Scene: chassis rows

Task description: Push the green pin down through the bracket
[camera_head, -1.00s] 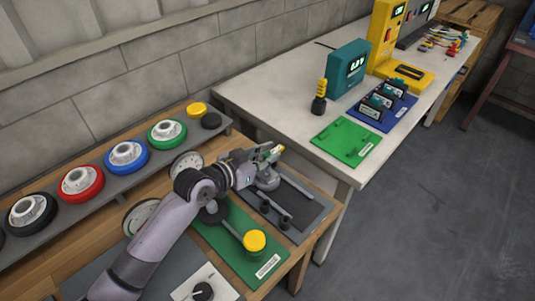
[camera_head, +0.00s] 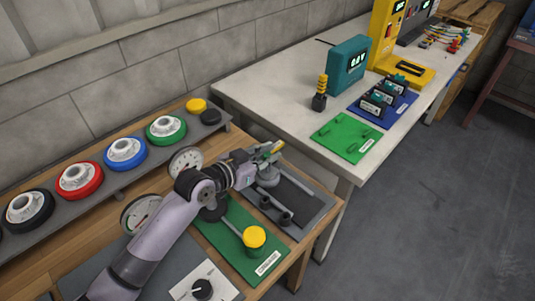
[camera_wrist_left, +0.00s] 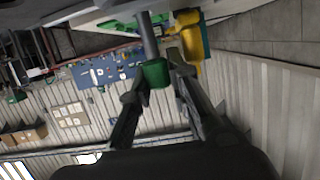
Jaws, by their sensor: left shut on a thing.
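My left gripper (camera_head: 268,150) is over the far part of a dark grey tray (camera_head: 318,215) in the head view. In the left wrist view its fingers (camera_wrist_left: 158,88) are closed around the green head of the pin (camera_wrist_left: 156,73). The pin's grey shaft runs from the head towards the top edge of that picture. In the head view a grey metal piece (camera_head: 268,179) sits on the tray just below the gripper. I cannot tell whether it is the bracket or whether the shaft is in it. My right gripper is not in view.
Beside the tray lies a green board (camera_head: 266,263) with a yellow knob (camera_head: 254,239). Colored wheels, such as a blue one (camera_head: 127,156), line a shelf at the wall. The white bench (camera_head: 270,88) holds a teal device (camera_head: 348,65) and a green plate (camera_head: 347,139).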

